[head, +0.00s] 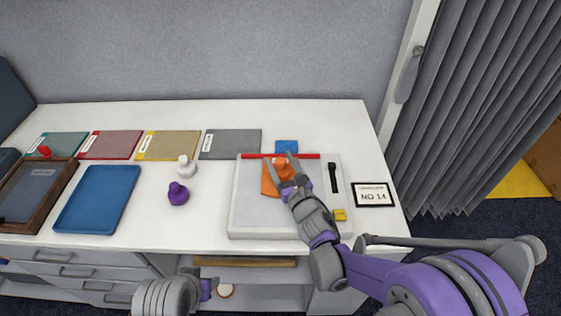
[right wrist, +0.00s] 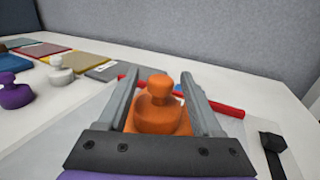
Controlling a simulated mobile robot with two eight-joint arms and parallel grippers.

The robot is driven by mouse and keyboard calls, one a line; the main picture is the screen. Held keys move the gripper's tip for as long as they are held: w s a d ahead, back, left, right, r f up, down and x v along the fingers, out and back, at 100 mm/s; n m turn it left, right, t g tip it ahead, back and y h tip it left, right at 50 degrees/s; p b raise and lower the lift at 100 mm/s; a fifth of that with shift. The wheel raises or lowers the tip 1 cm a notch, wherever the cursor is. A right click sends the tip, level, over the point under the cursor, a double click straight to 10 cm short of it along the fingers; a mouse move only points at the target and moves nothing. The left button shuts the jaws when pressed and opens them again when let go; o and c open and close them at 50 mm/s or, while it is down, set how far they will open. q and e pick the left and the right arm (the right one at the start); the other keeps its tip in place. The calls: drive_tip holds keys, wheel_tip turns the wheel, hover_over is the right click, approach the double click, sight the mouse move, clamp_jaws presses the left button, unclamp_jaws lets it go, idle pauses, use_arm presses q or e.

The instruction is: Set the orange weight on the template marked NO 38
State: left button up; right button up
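The orange weight (head: 282,165), with a round knob, stands on a flat orange piece (head: 269,186) on the pale board. My right gripper (head: 284,168) is open around the weight, one finger on each side. In the right wrist view the weight (right wrist: 157,108) is between the fingers with gaps beside its knob. Flat templates lie along the back: teal (head: 66,141), red (head: 112,146), yellow (head: 166,146) and grey (head: 238,145). Their labels are too small to read, so I cannot tell which is NO 38. My left gripper (head: 207,286) is low at the front; its fingers are unclear.
The pale board (head: 250,220) also bears a red bar (head: 252,156), a black tool (head: 333,178) and a yellow block (head: 340,214). A card (head: 373,195) reads NO 14. Purple (head: 178,195) and white (head: 187,170) weights stand left, near a blue tray (head: 95,200).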

drive_tip(key=shift+r, duration=0.2)
drive_tip(key=b+v, duration=0.1)
drive_tip(key=v, duration=1.1)
drive_tip(key=shift+f, duration=0.1)
idle(1.7)
